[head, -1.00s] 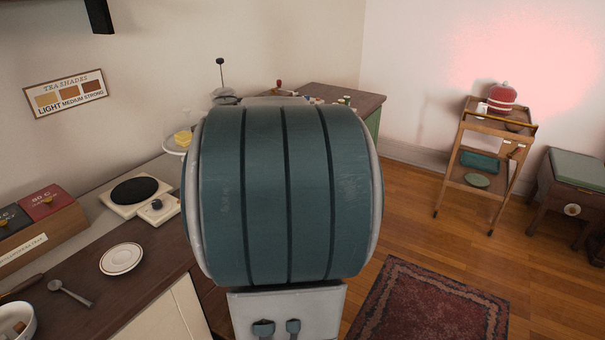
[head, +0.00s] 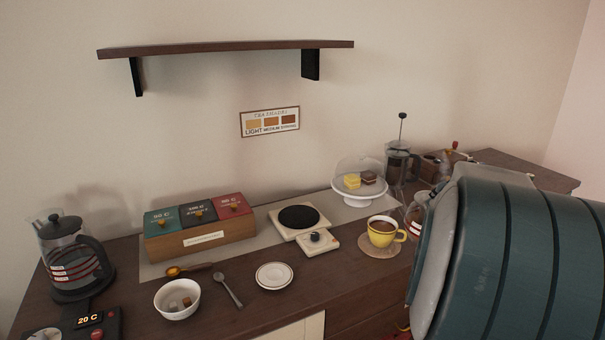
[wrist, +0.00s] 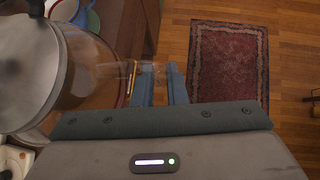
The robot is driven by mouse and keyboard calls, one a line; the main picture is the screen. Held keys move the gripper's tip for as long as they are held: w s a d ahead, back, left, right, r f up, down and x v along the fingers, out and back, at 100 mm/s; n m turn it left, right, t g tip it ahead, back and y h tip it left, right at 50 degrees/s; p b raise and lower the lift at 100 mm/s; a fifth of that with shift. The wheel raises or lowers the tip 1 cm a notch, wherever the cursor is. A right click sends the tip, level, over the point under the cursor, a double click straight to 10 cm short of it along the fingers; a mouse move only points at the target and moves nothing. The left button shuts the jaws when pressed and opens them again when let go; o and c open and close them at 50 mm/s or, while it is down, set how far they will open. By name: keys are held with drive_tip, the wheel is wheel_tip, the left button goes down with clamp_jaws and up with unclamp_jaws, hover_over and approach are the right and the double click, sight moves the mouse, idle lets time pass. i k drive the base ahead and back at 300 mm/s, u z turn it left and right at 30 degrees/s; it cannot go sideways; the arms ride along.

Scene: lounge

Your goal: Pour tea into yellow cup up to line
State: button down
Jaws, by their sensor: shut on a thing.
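The yellow cup (head: 381,239) stands upright on a round coaster (head: 368,252) on the counter, with brown tea showing inside. I cannot make out a line in it. A glass teapot (head: 414,222) is just right of the cup, partly hidden behind my arm. In the wrist view the teapot (wrist: 88,62) is large at the left, with a grey metal lid and amber liquid. My gripper (wrist: 161,86) is shut on the teapot's clear handle. The fingers are hidden in the head view. I cannot tell whether the teapot touches the counter.
A cake stand (head: 358,196) with a glass dome and a French press (head: 401,165) stand behind the cup. Left are a hot plate (head: 299,218), tea box (head: 200,232), saucer (head: 274,276), spoon (head: 228,289), sugar bowl (head: 177,298) and kettle (head: 72,262). A shelf (head: 226,49) hangs above.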

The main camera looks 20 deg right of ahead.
sight(382, 229)
drive_tip(key=k, duration=1)
